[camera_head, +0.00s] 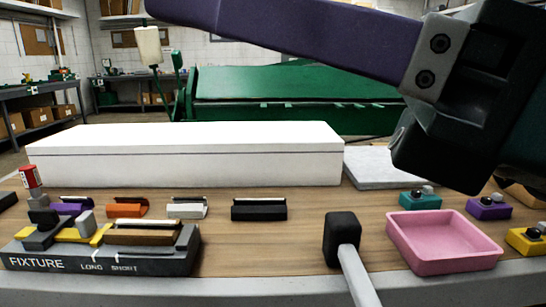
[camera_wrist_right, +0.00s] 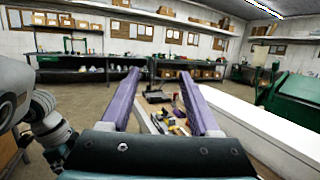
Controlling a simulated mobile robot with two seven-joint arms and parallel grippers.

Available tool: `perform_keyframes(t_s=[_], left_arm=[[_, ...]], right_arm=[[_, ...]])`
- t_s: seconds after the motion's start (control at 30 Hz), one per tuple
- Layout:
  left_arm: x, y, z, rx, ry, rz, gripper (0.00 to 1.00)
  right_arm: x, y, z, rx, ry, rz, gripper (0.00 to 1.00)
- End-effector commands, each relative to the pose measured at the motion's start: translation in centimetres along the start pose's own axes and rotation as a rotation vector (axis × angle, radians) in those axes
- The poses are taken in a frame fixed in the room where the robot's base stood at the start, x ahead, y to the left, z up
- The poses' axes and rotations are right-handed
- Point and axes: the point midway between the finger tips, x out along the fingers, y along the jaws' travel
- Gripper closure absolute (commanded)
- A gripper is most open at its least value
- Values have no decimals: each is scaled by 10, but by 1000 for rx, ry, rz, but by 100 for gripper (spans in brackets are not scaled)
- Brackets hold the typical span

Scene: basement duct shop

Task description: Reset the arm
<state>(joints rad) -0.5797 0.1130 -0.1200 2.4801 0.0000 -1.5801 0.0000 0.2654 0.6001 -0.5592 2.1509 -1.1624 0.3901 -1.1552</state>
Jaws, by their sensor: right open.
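My right arm (camera_head: 470,110) reaches across the upper right of the head view, close to the camera. One long purple finger of my right gripper (camera_head: 290,35) points left, high above the bench. In the right wrist view, both purple fingers of the right gripper (camera_wrist_right: 160,85) are spread wide with nothing between them. The gripper is clear of the bench objects. My left gripper does not show in either view.
The wooden bench (camera_head: 290,245) holds a dark fixture (camera_head: 100,262), several coloured blocks, a black-headed mallet (camera_head: 342,238) and an empty pink tray (camera_head: 445,262). A long white box (camera_head: 190,160) lies behind them. A green machine (camera_head: 290,85) stands beyond.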

Motion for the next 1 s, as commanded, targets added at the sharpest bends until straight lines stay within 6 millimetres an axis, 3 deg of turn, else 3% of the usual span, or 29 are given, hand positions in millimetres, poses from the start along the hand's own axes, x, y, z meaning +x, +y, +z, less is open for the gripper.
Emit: perform_keyframes(t_s=[0.07, 0.17, 0.23, 0.33, 0.4, 0.5, 0.7, 0.83, 0.87, 0.9, 1.0], left_arm=[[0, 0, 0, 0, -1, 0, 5], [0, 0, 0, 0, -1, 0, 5], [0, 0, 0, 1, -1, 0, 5], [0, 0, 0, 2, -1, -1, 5], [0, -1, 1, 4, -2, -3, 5], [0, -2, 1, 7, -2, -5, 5], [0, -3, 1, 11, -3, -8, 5], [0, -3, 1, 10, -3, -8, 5], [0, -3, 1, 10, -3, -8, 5], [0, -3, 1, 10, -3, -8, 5], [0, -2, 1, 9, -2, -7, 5]], right_arm=[[-20, -38, 15, 310, -145, -222, 38], [-66, -90, 11, 709, -336, -517, 38], [-109, -118, -9, 977, -471, -730, 38], [-177, -135, -54, 1317, -663, -1049, 38], [-221, -130, -88, 1499, -787, -1260, 38], [-272, -107, -127, 1673, -931, -1527, 38], [-339, -46, -174, 1822, -1141, -1961, 38], [-371, -1, -189, 1832, -1248, -2221, 38], [-377, 10, -191, -1774, 1236, 2216, 38], [-379, 20, -195, -1729, 1225, 2183, 38], [-359, 29, -206, -1743, 1230, 2048, 38]])
